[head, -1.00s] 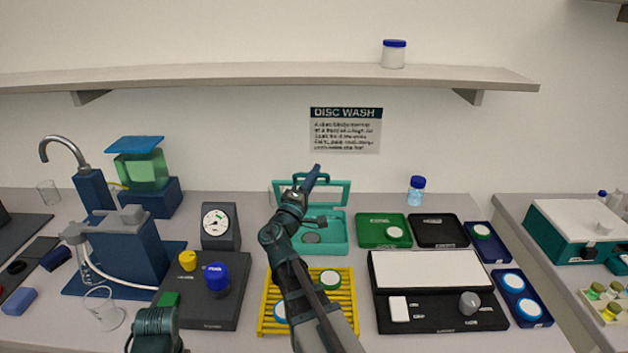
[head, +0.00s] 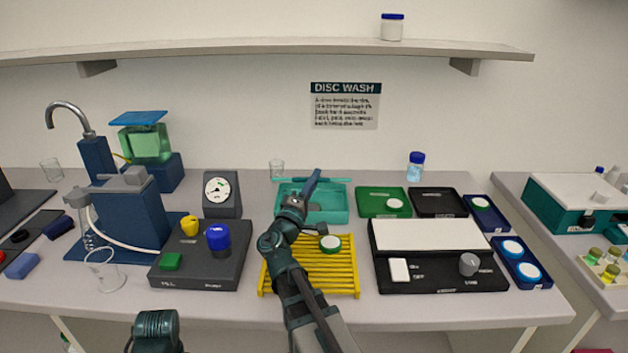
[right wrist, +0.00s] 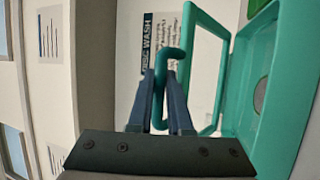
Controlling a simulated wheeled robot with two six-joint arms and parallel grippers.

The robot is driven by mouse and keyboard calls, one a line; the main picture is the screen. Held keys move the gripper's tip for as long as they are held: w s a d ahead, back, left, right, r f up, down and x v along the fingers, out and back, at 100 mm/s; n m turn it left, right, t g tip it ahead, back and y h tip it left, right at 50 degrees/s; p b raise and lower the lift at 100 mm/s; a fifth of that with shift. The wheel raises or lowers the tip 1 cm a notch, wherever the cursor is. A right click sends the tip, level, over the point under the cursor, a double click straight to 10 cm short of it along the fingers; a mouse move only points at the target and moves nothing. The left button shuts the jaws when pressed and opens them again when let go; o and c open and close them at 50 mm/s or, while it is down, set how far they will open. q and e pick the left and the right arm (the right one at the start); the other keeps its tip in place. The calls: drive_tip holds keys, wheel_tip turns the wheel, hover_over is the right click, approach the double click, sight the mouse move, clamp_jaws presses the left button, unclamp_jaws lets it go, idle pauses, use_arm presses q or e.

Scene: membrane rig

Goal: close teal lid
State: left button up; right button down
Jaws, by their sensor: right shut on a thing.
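The teal box (head: 334,216) stands at the back middle of the bench. Its windowed lid (head: 338,180) is partly lowered and shows nearly edge-on in the head view. In the right wrist view the lid frame (right wrist: 222,62) still stands at an angle to the box (right wrist: 283,90), with a gap between them. My right gripper (head: 314,174) is shut on the lid's teal hooked handle (right wrist: 171,53), which lies between its fingers in the wrist view. A disc (right wrist: 262,94) lies inside the box. My left gripper is out of view.
A green tray (head: 374,206) and a black tray (head: 440,203) stand right of the box. A yellow rack (head: 340,278) is in front, beneath my right arm. A gauge (head: 220,190) stands left, and a small glass (head: 277,168) stands behind the box.

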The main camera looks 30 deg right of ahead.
idle(0.4)
drive_tip(key=c, duration=1.1)
unclamp_jaws()
drive_tip(key=shift+w+f, duration=0.1)
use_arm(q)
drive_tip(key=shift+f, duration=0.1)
